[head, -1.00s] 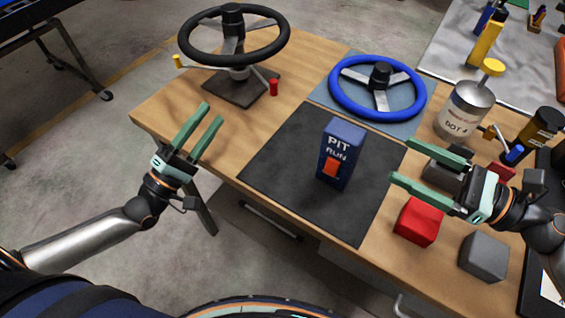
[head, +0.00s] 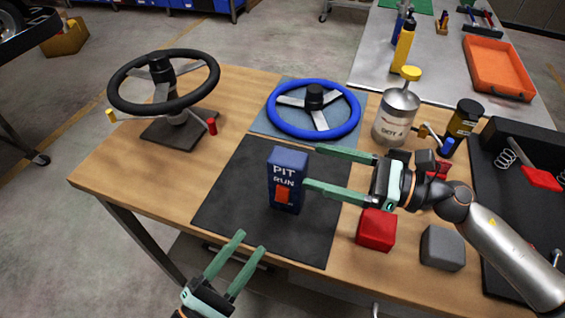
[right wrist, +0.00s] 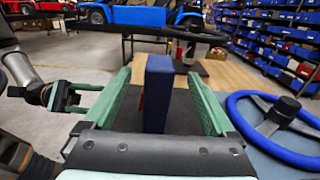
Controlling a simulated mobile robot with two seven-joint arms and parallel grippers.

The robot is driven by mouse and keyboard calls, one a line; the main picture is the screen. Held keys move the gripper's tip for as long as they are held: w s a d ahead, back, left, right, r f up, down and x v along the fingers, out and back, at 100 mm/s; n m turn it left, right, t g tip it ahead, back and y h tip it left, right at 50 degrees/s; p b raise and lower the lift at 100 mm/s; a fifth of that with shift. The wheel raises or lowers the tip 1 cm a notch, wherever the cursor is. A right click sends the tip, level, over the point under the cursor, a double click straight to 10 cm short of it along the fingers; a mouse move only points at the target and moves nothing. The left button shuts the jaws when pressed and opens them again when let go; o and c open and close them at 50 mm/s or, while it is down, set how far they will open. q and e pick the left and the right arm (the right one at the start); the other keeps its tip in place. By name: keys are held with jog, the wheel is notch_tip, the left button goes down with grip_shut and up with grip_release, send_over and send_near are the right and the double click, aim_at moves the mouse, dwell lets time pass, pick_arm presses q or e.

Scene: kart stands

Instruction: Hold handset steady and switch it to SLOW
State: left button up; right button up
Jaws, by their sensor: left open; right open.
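In the right wrist view the handset (right wrist: 158,92) stands between the two open fingers, with clear space on both sides. My left gripper (head: 250,243) is open and empty, low in front of the mat's near edge. It also shows at the left of the right wrist view (right wrist: 85,97).
A black steering wheel (head: 112,86) on a stand and a blue steering wheel (head: 357,112) stand behind. A DOT 4 can (head: 396,120), a red block (head: 377,230) and a grey block (head: 442,247) crowd the right side.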

aim_at(270, 153)
jog(key=x, duration=0.7)
jog(key=shift+f, duration=0.1)
jog(key=shift+c, duration=0.2)
grip_shut()
dwell(0.4)
